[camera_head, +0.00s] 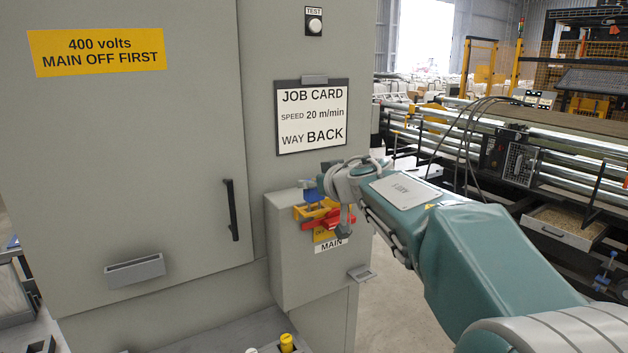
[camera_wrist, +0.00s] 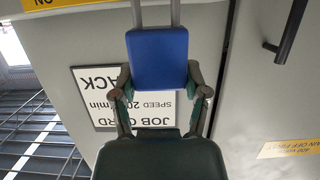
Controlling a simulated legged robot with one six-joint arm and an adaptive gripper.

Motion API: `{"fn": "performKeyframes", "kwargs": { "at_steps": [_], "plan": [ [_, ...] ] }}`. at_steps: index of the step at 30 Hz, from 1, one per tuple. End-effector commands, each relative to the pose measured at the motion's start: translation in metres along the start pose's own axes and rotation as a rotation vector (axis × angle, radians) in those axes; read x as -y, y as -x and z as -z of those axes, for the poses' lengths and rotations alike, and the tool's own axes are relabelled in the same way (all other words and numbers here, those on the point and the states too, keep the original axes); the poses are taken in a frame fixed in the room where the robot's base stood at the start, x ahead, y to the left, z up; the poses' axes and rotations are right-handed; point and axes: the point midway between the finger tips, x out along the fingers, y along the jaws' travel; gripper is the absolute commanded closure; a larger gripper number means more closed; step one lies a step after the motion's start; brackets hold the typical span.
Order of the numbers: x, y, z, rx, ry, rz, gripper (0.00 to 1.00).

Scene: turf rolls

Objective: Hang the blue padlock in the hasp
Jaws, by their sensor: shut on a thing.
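The blue padlock (camera_wrist: 158,58) is between the two fingers of my gripper (camera_wrist: 160,82) in the wrist view, with its grey shackle pointing to the top of that picture. My gripper is shut on it. In the head view, the padlock (camera_head: 309,194) shows as a small blue patch by my gripper (camera_head: 318,185), just above the yellow hasp part (camera_head: 314,209) on the MAIN switch box (camera_head: 290,250). A red handle (camera_head: 338,219) sits beside the yellow part. I cannot tell whether the shackle touches the hasp; my gripper partly covers it.
The grey cabinet door (camera_head: 140,160) has a black handle (camera_head: 231,210). A job card (camera_head: 311,116) hangs above the switch box. A small grey ledge (camera_head: 361,273) juts from the box's lower right. Machine rails (camera_head: 480,120) stand to the right; the floor between is clear.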

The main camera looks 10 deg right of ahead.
Motion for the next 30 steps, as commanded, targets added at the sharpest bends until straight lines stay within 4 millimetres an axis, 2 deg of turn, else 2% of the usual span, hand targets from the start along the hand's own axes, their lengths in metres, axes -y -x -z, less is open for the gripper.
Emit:
{"fn": "performKeyframes", "kwargs": {
  "at_steps": [27, 28, 29, 30],
  "plan": [
    [0.000, -0.006, -0.019, 0.000, -0.001, -0.001, 0.93],
    [0.000, -0.006, -0.019, 0.000, 0.000, -0.001, 0.36],
    [0.000, -0.006, -0.019, 0.000, 0.000, -0.001, 0.23],
    [0.000, -0.006, -0.019, 0.000, 0.000, -0.001, 0.05]
  ]
}}
